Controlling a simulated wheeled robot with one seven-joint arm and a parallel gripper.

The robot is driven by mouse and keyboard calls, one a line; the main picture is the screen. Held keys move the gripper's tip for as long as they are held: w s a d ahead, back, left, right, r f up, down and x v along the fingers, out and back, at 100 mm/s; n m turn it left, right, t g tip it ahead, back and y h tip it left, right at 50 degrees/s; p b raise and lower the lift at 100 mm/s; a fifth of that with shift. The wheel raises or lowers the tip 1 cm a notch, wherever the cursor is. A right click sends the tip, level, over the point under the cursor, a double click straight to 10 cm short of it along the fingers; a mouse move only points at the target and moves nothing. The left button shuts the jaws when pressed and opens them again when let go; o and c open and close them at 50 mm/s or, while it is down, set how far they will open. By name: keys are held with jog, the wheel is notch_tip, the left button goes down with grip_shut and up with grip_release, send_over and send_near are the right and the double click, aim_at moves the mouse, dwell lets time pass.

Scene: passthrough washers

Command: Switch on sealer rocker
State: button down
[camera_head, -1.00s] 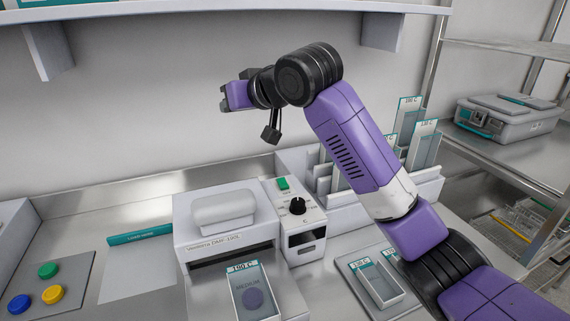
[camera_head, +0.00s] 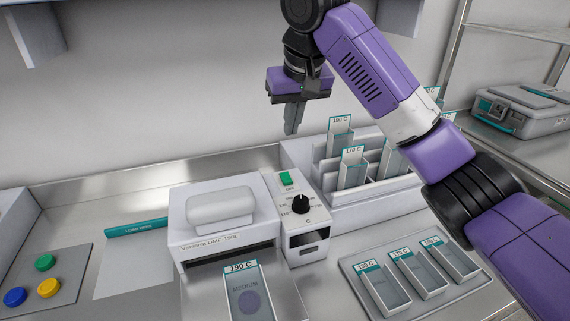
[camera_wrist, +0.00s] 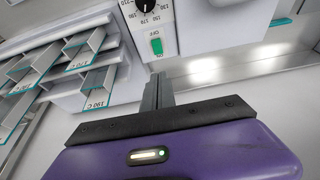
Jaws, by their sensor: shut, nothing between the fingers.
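The sealer (camera_head: 222,228) is a white box with a rounded handle on the counter. Its control panel (camera_head: 308,222) on the right side carries a black knob (camera_head: 300,204) and a green rocker (camera_head: 285,178) near the back edge. In the wrist view the rocker (camera_wrist: 156,46) shows beside the printed word OFF, with the knob (camera_wrist: 146,5) at the top edge. My gripper (camera_head: 291,131) points down, shut and empty, above and behind the rocker. In the wrist view its fingers (camera_wrist: 158,82) lie just below the rocker in the picture; a gap remains in the head view.
A white rack (camera_head: 365,205) with labelled holders stands right of the panel. A tray (camera_head: 420,297) of small labelled boxes lies in front of it. A box labelled 190 C (camera_head: 250,295) stands before the sealer. Coloured buttons (camera_head: 45,263) are at the left.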

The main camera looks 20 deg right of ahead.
aim_at(285, 175)
jog(key=shift+f, duration=0.1)
jog(key=x, duration=1.3)
jog(key=shift+s+f, duration=0.2)
jog(key=shift+f, duration=0.3)
jog(key=shift+w, duration=0.1)
